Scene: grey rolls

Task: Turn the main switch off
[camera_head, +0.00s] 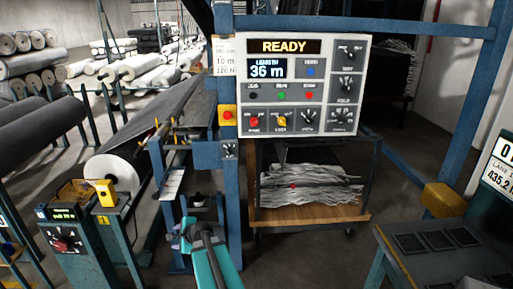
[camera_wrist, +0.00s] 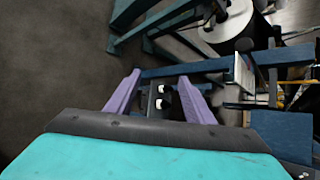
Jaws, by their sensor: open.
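The control panel (camera_head: 305,85) faces me in the head view. Its screen reads READY and LENGTH 36 m. A red rotary knob (camera_head: 254,122) sits at its lower left; the small label under it seems to read MAIN. Its exact setting is too small to tell. A yellow knob marked LOCK (camera_head: 281,121) is to its right. My gripper (camera_head: 190,222) is low, below and left of the panel and apart from it. In the wrist view my gripper (camera_wrist: 158,77) shows two spread purple fingers, with nothing held. The panel is not seen there.
A blue post (camera_head: 235,200) stands left of the panel, with a yellow box bearing a red button (camera_head: 227,115). A cart of grey cloth (camera_head: 310,212) is below. A cabinet (camera_head: 75,250) with another red knob (camera_head: 66,244) stands left. A bench (camera_head: 440,245) is right.

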